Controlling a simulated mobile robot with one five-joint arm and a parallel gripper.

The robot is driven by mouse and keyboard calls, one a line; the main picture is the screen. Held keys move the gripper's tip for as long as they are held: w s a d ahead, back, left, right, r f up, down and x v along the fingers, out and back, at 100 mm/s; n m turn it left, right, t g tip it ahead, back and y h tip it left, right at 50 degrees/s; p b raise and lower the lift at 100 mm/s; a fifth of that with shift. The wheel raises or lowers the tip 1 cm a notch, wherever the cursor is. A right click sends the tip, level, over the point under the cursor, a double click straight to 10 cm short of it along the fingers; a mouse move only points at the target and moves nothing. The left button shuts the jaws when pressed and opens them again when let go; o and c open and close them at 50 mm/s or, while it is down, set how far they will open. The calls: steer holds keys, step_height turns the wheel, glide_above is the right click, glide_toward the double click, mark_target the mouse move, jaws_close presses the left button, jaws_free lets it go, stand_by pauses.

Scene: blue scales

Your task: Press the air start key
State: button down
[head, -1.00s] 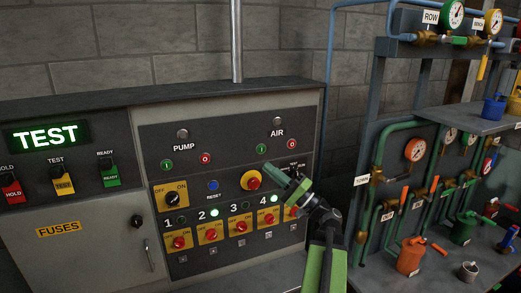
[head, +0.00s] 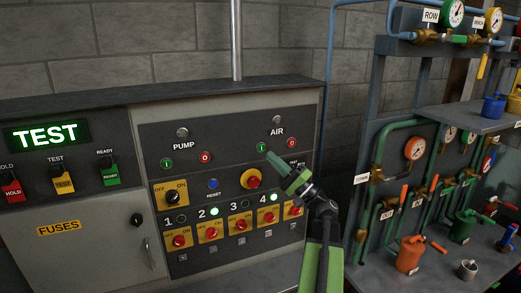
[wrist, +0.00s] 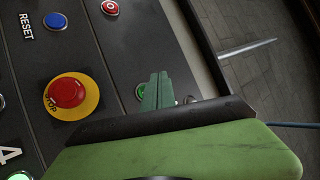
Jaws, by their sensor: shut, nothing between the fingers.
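The air start key is the green round button (head: 261,147) below the AIR label, left of the red air key (head: 292,143). In the wrist view the green key (wrist: 140,91) shows beside my fingertips, partly covered by them. My gripper (head: 270,156) is shut and empty, its green fingers pointing up and left at the panel, with the tip just below and right of the green key. I cannot tell whether the tip touches the panel.
A red stop knob on a yellow ring (head: 251,179) sits below the green key, close to my gripper. The pump keys, green (head: 166,163) and red (head: 205,157), are to the left. A blue reset button (head: 213,184) is lower left. Pipes and gauges (head: 415,148) stand at right.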

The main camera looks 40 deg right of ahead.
steer(key=shift+w+d, duration=0.3)
steer(key=shift+w, duration=0.35)
steer(key=shift+w+d, duration=0.25)
steer(key=shift+w, duration=0.45)
steer(key=shift+w+d, duration=0.3)
steer(key=shift+w, duration=0.35)
stand_by(0.3)
steer(key=shift+w+d, duration=0.15)
steer(key=shift+w, duration=0.2)
steer(key=shift+w+d, duration=0.15)
steer(key=shift+w, duration=0.2)
stand_by(0.6)
steer(key=shift+s, duration=0.15)
steer(key=shift+s+a, duration=0.3)
steer(key=shift+s, duration=0.3)
steer(key=s, duration=0.1)
steer(key=s+a, duration=0.1)
steer(key=s, duration=0.1)
steer(key=s+a, duration=0.1)
steer(key=shift+s, duration=0.35)
